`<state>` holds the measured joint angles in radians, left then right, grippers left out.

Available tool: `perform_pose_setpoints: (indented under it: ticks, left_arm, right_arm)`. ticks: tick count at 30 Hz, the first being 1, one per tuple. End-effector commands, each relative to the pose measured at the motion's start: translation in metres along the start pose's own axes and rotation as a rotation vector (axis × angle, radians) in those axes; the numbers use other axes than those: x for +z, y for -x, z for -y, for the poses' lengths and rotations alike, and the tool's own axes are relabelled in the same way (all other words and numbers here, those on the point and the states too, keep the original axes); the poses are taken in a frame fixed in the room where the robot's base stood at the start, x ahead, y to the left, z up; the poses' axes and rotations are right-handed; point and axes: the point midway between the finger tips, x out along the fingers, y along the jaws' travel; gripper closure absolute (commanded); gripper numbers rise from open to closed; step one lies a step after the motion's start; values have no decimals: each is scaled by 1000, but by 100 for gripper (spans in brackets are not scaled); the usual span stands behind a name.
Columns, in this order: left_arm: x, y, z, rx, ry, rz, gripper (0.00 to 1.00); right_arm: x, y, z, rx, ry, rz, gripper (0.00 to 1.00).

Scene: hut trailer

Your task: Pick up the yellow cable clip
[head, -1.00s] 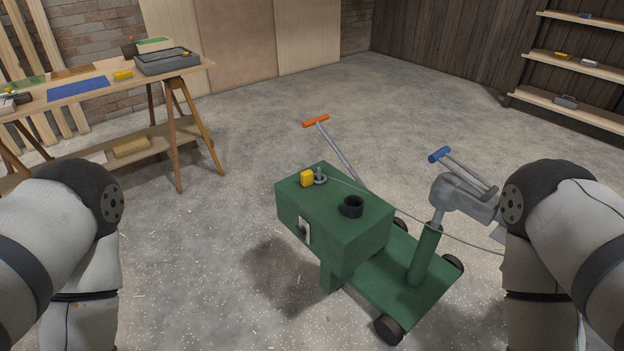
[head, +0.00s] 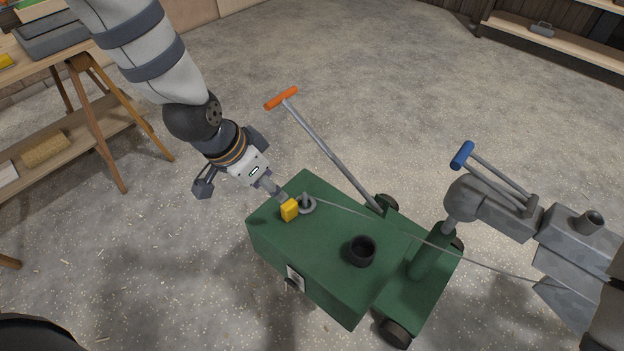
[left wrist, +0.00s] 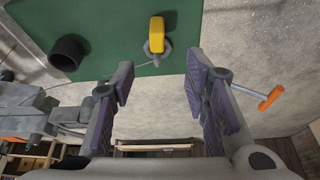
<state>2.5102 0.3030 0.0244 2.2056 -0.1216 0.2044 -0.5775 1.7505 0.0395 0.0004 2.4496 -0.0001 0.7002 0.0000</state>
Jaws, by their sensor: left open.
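The yellow cable clip (head: 289,210) is a small block on top of the green cart's box (head: 320,245), near its far left corner, beside a grey ring. In the left wrist view the clip (left wrist: 157,35) lies at the top, just beyond the fingertips and not between them. My left gripper (head: 264,185) reaches in from the upper left in the head view, close to the clip. In the left wrist view its purple-padded fingers (left wrist: 160,75) are wide apart with nothing between them. My right gripper is not in view.
A black cup (head: 361,251) stands on the box. A thin grey cable runs from the ring to the right. An orange-topped handle (head: 282,98) rises behind the box. A grey vise (head: 490,208) with a blue handle stands at right. A workbench (head: 85,65) is at upper left.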

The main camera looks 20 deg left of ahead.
Motion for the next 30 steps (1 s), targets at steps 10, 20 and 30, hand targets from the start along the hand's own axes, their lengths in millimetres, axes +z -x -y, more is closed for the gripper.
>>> perform_pose_setpoints:
  ticks: [10,20,30]
  left_arm:
    - [0,-61,0,4,-6,4,58]
    - [-4,-112,-3,3,-6,1,58]
    - [-8,-118,-2,-1,-7,-8,65]
  right_arm:
    - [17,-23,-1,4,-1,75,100]
    - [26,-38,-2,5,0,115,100]
    - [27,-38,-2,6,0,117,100]
